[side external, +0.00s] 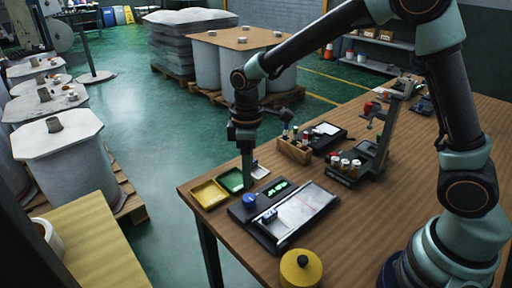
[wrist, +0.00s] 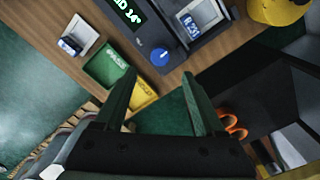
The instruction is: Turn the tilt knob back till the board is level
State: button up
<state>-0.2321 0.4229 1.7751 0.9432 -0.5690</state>
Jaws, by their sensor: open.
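The blue tilt knob (side external: 250,200) sits at the near left end of a dark unit on the wooden table; it also shows in the wrist view (wrist: 160,57). Beside it is a lit green display (side external: 277,187), partly cut off in the wrist view (wrist: 128,10), where it seems to read 14°. The pale board (side external: 304,208) lies in the dark unit; its slope is hard to judge. My gripper (side external: 247,180) points down near the knob. In the wrist view my gripper (wrist: 158,75) is open, with the knob just beyond and between its fingertips, not held.
A green tray (side external: 230,181) and a yellow tray (side external: 208,194) lie left of the knob at the table edge. A wooden bottle box (side external: 295,151) and a dark stand (side external: 375,155) stand behind. A yellow round object (side external: 301,268) sits at the front.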

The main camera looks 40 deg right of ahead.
notch_tip(320, 180, up, 4)
jog(key=shift+r, duration=0.1)
dwell(0.4)
jog(key=s+d+r+m+t, duration=0.5)
jog(key=s+d+r+m, duration=0.4)
jog(key=s, duration=0.4)
jog(key=shift+d+t, duration=0.3)
jog(key=shift+d, duration=0.1)
